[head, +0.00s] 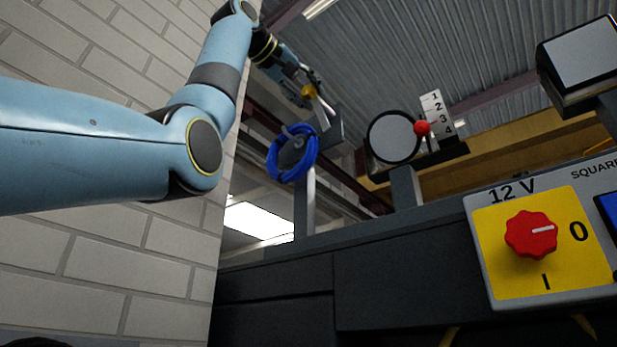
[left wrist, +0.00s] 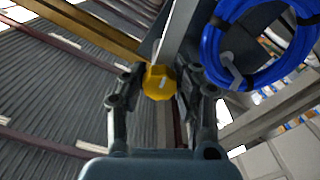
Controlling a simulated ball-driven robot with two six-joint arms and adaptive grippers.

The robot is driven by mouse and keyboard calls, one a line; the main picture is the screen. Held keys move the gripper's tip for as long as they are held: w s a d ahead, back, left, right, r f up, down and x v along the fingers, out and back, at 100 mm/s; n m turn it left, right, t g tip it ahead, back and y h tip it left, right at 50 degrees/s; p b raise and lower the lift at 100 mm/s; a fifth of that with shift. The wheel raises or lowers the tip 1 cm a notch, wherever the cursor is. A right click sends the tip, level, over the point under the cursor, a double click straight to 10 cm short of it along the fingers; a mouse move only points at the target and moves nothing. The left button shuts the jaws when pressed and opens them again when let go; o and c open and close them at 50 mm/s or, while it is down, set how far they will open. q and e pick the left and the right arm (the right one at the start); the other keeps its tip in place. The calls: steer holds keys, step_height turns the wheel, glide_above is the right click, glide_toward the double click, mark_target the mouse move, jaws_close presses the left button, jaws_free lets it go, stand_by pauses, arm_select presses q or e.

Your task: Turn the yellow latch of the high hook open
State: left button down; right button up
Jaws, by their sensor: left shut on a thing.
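The yellow latch (head: 308,91) is high up on the hook post (head: 311,195), above the blue coil. In the left wrist view the latch (left wrist: 156,83) is a faceted yellow knob with a small pale mark. My left gripper (head: 306,84) reaches it from the upper left; its fingers (left wrist: 158,86) stand on both sides of the latch and are shut on it. A pale bar (left wrist: 178,35) runs from the latch; I cannot tell how far it is turned. A blue coil (head: 272,160) hangs at the hook just below. My right gripper is in neither view.
A pale brick wall (head: 70,245) stands close behind my left arm. On the dark chassis (head: 400,275) are a round mirror or lamp (head: 393,137), a red-knobbed lever (head: 422,128) with a numbered plate, and a 12 V red switch (head: 531,235). Open air lies left of the post.

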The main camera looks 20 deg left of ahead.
arm_select(q)
steer(key=c, duration=0.9)
jaws_free()
steer(key=shift+c, duration=0.2)
steer(key=v, duration=1.2)
